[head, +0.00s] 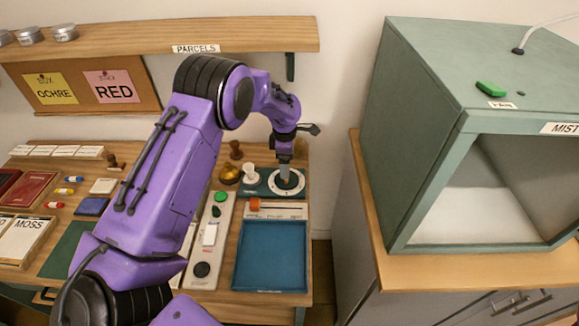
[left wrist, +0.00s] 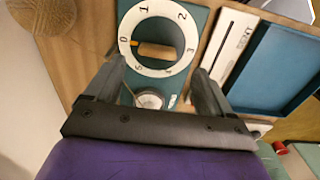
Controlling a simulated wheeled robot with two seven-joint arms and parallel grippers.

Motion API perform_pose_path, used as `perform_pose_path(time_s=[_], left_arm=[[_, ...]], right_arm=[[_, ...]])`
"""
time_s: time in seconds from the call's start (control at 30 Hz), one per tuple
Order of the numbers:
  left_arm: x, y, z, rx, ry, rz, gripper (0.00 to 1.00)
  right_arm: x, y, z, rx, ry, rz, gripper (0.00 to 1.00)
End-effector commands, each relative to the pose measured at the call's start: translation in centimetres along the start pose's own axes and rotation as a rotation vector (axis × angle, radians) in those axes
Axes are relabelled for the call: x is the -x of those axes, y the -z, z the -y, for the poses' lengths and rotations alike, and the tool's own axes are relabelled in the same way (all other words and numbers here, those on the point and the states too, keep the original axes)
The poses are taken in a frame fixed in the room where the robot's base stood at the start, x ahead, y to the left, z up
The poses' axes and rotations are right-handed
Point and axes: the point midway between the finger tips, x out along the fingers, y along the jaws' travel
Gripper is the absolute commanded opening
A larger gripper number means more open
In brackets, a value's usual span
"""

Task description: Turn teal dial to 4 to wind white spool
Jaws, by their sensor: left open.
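The teal dial unit (head: 258,190) lies on the wooden table in the head view, with a white numbered ring (head: 300,190). In the left wrist view the ring (left wrist: 124,45) carries numbers 0 to 5 around a dark centre with a wooden bar handle (left wrist: 155,52). The bar lies roughly crosswise; I cannot tell which end points. The white spool (head: 250,172) stands left of the ring, and a round white top, likely the spool (left wrist: 149,98), shows in the left wrist view. My left gripper (head: 285,171) is open above the dial, its fingers (left wrist: 155,85) apart. My right gripper is not in view.
A pale panel with a green button (head: 220,197) is to the left. A green MIST cabinet (head: 415,130) stands at right.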

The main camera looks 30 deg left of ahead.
Motion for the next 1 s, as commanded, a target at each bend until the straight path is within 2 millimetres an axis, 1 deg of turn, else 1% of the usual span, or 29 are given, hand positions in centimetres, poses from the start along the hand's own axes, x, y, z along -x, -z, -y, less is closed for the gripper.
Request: perform_pose_path(time_s=[0.03, 0.1, 0.23, 0.33, 0.53, 0.57, 0.6, 0.67, 0.7, 0.73, 1.0], left_arm=[[-1.1, 0.0, -0.2, 0.001, 0.007, -0.004, 0.83], [-2.6, -0.2, -0.6, 0.003, 0.01, -0.005, 0.83], [-4.6, -0.4, -0.9, 0.003, 0.015, -0.009, 0.83], [-5.2, -0.5, -1.0, 0.003, 0.016, -0.009, 0.83], [-5.3, -0.6, -1.1, 0.003, 0.016, -0.009, 0.83], [-5.3, -0.6, -1.1, 0.002, 0.016, -0.009, 0.76], [-5.3, -0.6, -1.1, 0.002, 0.016, -0.009, 0.63], [-5.3, -0.6, -1.1, 0.002, 0.016, -0.009, 0.44], [-5.3, -0.6, -1.1, 0.002, 0.016, -0.009, 0.31], [-5.3, -0.6, -1.0, 0.002, 0.017, -0.01, 0.27], [-5.4, -0.6, -0.9, -0.006, 0.019, -0.01, 0.27]], right_arm=[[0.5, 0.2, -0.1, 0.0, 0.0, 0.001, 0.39], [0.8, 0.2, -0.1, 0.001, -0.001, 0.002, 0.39], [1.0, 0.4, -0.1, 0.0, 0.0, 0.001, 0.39], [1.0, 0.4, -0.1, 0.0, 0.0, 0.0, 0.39], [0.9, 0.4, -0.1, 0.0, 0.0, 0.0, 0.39], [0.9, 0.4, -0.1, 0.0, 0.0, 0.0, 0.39], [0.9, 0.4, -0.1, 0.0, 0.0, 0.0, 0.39], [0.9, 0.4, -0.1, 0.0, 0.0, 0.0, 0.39], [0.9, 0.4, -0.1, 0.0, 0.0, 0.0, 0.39], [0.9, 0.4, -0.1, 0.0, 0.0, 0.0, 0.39], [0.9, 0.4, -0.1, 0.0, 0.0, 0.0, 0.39]])
